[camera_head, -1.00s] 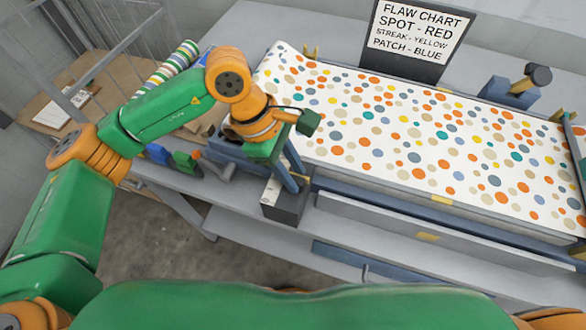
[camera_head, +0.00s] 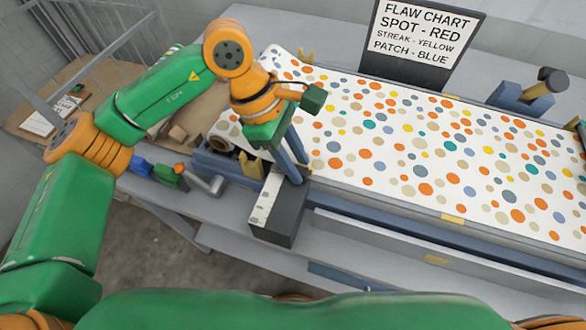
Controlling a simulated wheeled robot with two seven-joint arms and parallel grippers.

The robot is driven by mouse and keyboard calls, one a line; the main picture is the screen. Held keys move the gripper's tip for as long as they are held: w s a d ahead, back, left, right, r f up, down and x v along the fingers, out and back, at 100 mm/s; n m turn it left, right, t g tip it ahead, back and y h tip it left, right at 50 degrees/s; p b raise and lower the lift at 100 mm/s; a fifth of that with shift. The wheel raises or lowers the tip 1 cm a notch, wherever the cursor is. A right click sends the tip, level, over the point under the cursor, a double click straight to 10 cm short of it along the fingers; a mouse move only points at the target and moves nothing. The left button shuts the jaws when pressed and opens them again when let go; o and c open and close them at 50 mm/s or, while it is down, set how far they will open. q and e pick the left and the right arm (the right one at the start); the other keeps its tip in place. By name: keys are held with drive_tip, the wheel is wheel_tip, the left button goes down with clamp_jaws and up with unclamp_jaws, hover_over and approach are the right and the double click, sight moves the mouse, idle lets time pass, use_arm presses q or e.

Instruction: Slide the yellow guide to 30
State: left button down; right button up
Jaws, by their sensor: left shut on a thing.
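A forked yellow guide (camera_head: 252,166) shows just left of my left gripper, by the near left edge of the dotted sheet (camera_head: 400,160). A white scale strip (camera_head: 264,203) runs along the top of a dark block (camera_head: 283,222) in front; I cannot read its marks. My left gripper (camera_head: 297,178) points down at the far end of this block. Its blue-grey fingers are shut, and what lies between them is mostly hidden; it appears to be part of the yellow guide. My right gripper is not in view.
A second yellow fork (camera_head: 306,57) stands at the far left sheet edge. The flaw chart (camera_head: 420,42) stands behind, and a blue bracket with a dark knob (camera_head: 530,92) is at the back right. A grey lever (camera_head: 208,184) and coloured blocks are left of the gripper.

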use_arm(q)
drive_tip(key=shift+s+r, duration=0.1)
drive_tip(key=c, duration=0.7)
unclamp_jaws()
drive_tip(key=shift+w+a+r, duration=0.1)
drive_tip(key=shift+w+r, duration=0.05)
drive_tip(key=shift+w, duration=0.05)
drive_tip(key=b+v, duration=0.1)
drive_tip(key=v, duration=0.5)
drive_tip(key=shift+r+b, duration=0.3)
